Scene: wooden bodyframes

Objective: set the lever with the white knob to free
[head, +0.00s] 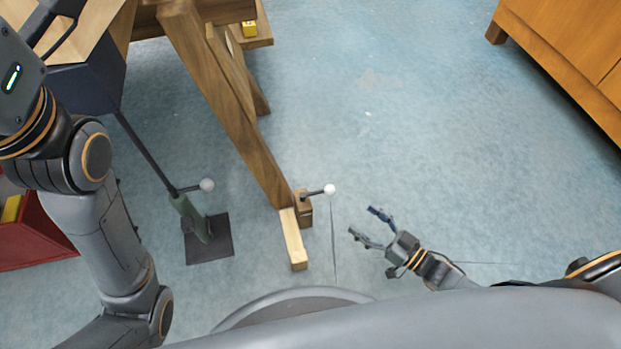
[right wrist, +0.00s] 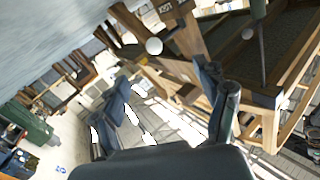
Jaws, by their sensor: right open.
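A lever with a white knob (head: 330,190) sticks out to the right from a small wooden block (head: 304,208) at the foot of a slanted wooden leg. It also shows in the right wrist view as a white knob (right wrist: 154,46) beyond the fingers, beside a block with lettering (right wrist: 172,9) I cannot read for sure. A second white knob (head: 207,184) is on a green post standing on a dark plate. My right gripper (head: 365,221) is open and empty, right of and nearer than the first knob, apart from it. My left gripper (head: 60,20) is partly cut off at the upper left.
The wooden frame (head: 225,95) leans across the upper left, with a pale wooden foot (head: 293,240) on the floor. A red box (head: 38,235) stands at the left. A wooden cabinet (head: 570,55) is at the upper right. The blue floor between is clear.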

